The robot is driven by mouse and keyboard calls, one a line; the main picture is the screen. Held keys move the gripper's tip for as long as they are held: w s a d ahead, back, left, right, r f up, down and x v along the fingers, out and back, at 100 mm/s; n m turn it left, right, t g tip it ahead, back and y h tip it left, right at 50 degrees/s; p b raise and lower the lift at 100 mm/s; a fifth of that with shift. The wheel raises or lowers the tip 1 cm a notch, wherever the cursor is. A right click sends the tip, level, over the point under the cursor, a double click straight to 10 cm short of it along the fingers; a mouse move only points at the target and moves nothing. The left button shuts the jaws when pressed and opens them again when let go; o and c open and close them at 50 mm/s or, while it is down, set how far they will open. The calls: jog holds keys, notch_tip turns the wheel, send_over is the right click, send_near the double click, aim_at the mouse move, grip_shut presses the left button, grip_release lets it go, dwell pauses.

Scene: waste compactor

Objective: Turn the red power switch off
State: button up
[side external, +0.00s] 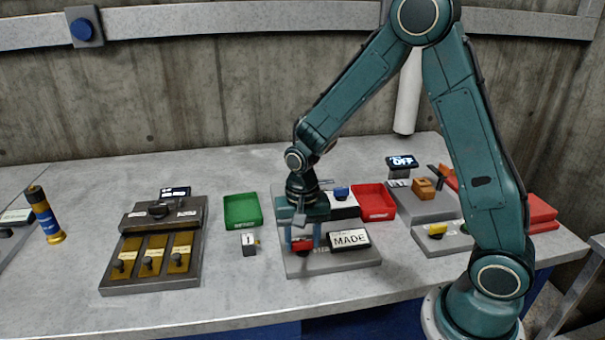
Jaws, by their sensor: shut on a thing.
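The red power switch (301,245) sits at the front left of a grey panel (300,267) in the middle of the table. My gripper (302,240) points down over it, with one finger on each side, shut on the red switch. The fingers and gripper body cover part of the switch. Which way it is set cannot be told. A small label beside it is partly hidden and too small to read.
A green tray (242,226) and a small block marked "1" (249,244) stand left of the panel. A red tray (376,215) and a grey unit with an "OFF" display (402,162) stand behind right. A dark box with brass plates (152,286) is further left.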

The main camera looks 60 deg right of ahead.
aim_at(303, 241)
jog(key=o, duration=1)
jog(key=shift+r, duration=6.9)
jog(key=shift+r, duration=0.1)
